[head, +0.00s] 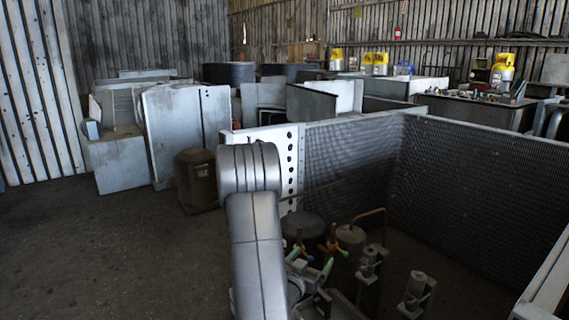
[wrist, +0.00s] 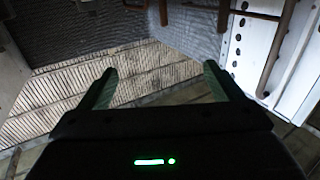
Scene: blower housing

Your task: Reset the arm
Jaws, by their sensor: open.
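My gripper (wrist: 160,82) is open in the wrist view, its two dark green fingers wide apart with nothing between them. In the head view my silver arm rises in the middle and bends down into the open blower housing (head: 355,122). The gripper end is low in the housing and partly hidden by my arm. Close by are a dark rounded compressor (head: 303,224), a copper pipe (head: 370,214) and small yellow-handled valves, too small to tell contact. The wrist view shows the housing's perforated white plate (wrist: 262,45) and mesh wall (wrist: 80,25).
Grey metal fittings (head: 417,290) stand on the housing floor at right. A dark canister (head: 196,180) stands left of my arm, by grey panels (head: 172,125). The floor (head: 90,255) at front left is clear.

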